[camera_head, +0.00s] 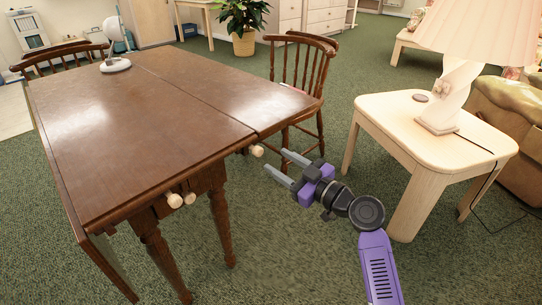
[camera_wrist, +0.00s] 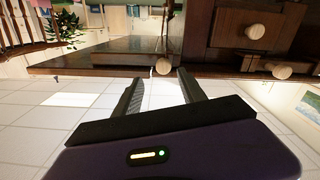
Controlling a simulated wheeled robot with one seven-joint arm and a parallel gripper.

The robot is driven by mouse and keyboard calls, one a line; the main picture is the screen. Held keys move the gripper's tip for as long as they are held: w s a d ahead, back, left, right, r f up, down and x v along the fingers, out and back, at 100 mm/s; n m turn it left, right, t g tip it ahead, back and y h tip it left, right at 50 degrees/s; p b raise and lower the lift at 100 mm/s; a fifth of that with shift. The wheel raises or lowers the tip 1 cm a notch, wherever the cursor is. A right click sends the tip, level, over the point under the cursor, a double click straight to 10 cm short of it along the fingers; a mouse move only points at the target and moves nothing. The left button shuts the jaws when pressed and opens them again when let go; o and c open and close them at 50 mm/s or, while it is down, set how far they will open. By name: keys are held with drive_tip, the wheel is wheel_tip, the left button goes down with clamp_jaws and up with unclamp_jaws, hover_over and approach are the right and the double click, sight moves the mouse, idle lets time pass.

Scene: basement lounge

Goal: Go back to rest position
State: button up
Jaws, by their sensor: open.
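My gripper (camera_head: 287,168) is open and empty. In the head view it is in the air off the right side of the brown wooden table (camera_head: 145,105), between that table and the pale side table, with its fingers toward the brown table. In the wrist view the two fingers of my gripper (camera_wrist: 160,92) are spread apart with nothing between them. A round wooden knob (camera_wrist: 163,66) shows just beyond the fingertips; I cannot tell how near it is. My purple forearm runs down to the bottom of the head view.
A pale side table (camera_head: 385,112) with a pink-shaded lamp (camera_head: 455,95) stands right of my gripper. A wooden chair (camera_head: 300,65) is behind the brown table. A white desk lamp (camera_head: 115,64) stands on the table's far end. Green carpet (camera_head: 265,250) is clear in front.

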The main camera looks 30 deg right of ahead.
drive_tip(key=shift+s+d, duration=0.15)
drive_tip(key=shift+s, duration=0.35)
